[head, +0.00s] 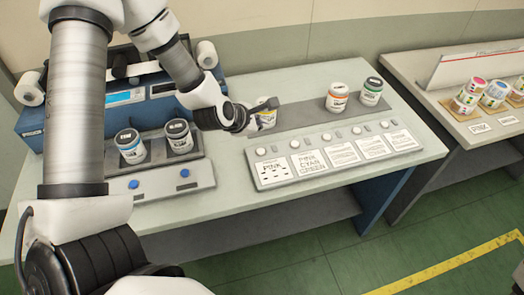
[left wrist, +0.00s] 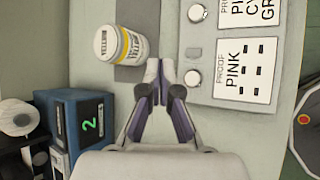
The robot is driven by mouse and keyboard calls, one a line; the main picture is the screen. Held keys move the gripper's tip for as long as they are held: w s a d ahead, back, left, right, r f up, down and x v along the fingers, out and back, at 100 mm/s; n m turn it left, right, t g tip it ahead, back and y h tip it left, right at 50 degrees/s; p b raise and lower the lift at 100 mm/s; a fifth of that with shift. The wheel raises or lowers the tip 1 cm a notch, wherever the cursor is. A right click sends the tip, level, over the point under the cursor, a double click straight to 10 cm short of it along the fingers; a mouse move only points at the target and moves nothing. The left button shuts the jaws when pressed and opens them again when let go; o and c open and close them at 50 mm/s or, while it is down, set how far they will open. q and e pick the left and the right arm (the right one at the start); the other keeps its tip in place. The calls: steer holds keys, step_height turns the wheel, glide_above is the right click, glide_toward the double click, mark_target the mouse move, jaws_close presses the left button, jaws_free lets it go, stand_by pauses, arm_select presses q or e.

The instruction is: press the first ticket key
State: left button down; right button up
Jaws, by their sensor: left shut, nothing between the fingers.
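The ticket panel (head: 256,182) is a pale sloped board on the table with a row of round white keys above printed cards. The first ticket key (head: 261,152) is at the left end, above the card headed PINK (head: 273,170). In the left wrist view this key (left wrist: 193,78) lies just right of my fingertips, beside the PROOF PINK card (left wrist: 245,70). My left gripper (head: 268,104) is shut and empty. It is behind the key in the head view, in front of a yellow-labelled jar (head: 266,118). In the left wrist view its fingertips (left wrist: 157,82) are together, apart from the key. My right gripper is not in view.
Two dark-lidded jars (head: 130,146) stand left, by a base with blue buttons (head: 134,184). A blue machine (head: 33,118) is behind. Another table (head: 415,66) is at right.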

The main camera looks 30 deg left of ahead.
mark_target(260, 152)
arm_select(q)
step_height(260, 152, down, 8)
steer(key=b, duration=0.5)
steer(key=shift+r, duration=0.25)
steer(key=shift+s+f+b, duration=0.1)
steer(key=shift+f+b, duration=0.05)
steer(key=shift+b, duration=0.3)
stand_by(0.4)
steer(key=shift+f+b, duration=0.35)
steer(key=shift+b, duration=0.15)
steer(key=shift+s+f+b, duration=0.1)
steer(key=shift+f+b, duration=0.25)
steer(key=shift+b, duration=0.15)
stand_by(0.4)
steer(key=shift+r+p, duration=0.55)
steer(key=shift+r, duration=0.25)
